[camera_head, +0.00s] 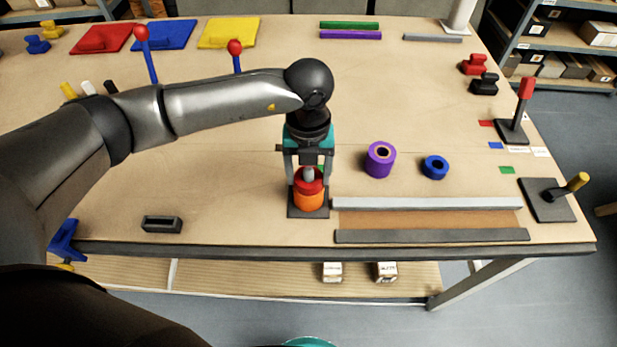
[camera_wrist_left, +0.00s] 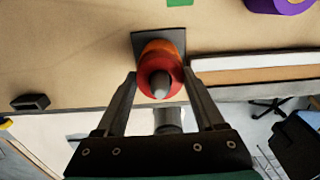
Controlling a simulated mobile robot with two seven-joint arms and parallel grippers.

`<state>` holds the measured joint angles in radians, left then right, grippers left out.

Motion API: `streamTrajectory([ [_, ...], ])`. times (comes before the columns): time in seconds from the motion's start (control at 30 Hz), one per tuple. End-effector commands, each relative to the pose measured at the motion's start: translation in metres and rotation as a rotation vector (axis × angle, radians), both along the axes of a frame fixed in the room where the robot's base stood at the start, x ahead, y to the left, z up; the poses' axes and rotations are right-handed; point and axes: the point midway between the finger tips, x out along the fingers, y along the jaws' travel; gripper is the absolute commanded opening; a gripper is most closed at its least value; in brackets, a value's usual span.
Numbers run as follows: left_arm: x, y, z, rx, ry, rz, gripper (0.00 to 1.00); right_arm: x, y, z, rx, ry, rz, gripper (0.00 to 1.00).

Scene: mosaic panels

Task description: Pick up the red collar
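The red collar (camera_head: 309,187) sits on top of an orange collar (camera_head: 308,201), both around an upright grey peg (camera_head: 308,173) on a dark square base (camera_head: 294,212). My left gripper (camera_head: 309,180) points down over the peg, with one finger on each side of the red collar. In the left wrist view the red collar (camera_wrist_left: 150,88) lies between the two fingertips (camera_wrist_left: 159,76), and the peg top shows in its middle. The fingers are apart and look close to the collar's sides; I see no clear grip. My right gripper is not in view.
A purple collar (camera_head: 380,160) and a blue collar (camera_head: 435,167) stand to the right. A channel with a light rail (camera_head: 430,203) and a dark rail (camera_head: 430,236) lies right of the base. A small dark block (camera_head: 162,224) is near the front edge.

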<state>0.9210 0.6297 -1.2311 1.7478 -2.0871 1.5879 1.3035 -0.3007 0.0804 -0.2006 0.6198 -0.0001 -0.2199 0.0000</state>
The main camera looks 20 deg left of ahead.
Motion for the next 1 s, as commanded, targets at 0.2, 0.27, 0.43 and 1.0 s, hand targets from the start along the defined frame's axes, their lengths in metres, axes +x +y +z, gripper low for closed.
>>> streamTrajectory([
  [0.2,0.0001,-0.0001,0.0003,0.000,0.000,0.000,0.45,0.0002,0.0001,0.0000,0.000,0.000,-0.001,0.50],
  [0.27,0.0001,-0.0001,0.0004,0.000,0.000,0.000,0.38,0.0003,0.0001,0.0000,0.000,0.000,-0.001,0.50],
  [0.43,0.0002,0.0000,0.0004,0.000,0.000,0.000,0.19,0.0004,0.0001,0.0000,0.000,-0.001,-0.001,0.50],
  [1.0,0.0009,-0.0002,0.0016,-0.001,-0.002,0.000,0.00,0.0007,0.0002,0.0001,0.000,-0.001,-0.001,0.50],
])
